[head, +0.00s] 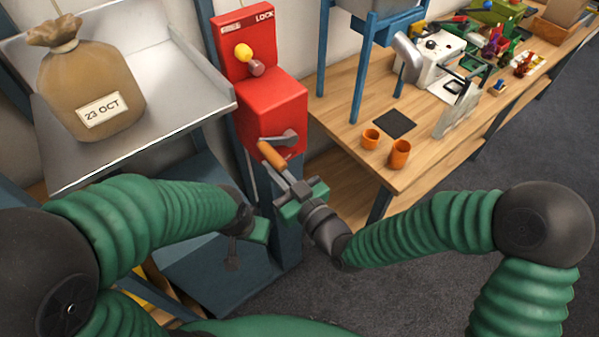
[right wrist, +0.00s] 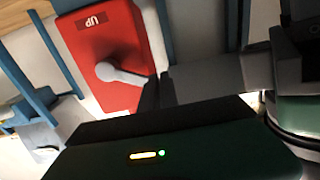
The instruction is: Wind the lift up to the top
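The lift has a red winch box (head: 272,115) on a blue-grey post, with a crank arm (head: 280,138) on its front and an orange handle (head: 270,155). A grey tray (head: 170,75) at the left carries a brown tied sack (head: 92,85) labelled "23 OCT". My right gripper (head: 292,182) is at the handle's near end and looks shut on it. In the right wrist view the crank arm (right wrist: 125,75) runs to my fingers (right wrist: 160,92), which hide the handle. My left gripper (head: 250,232) hangs low left of the post; its fingers are unclear.
Above the box, a red panel reads "FREE" and "LOCK", with a yellow knob (head: 243,52) on it. A wooden bench (head: 350,150) at the right holds two orange cups (head: 400,153), a dark pad and machines. Open grey floor (head: 420,270) lies before the bench.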

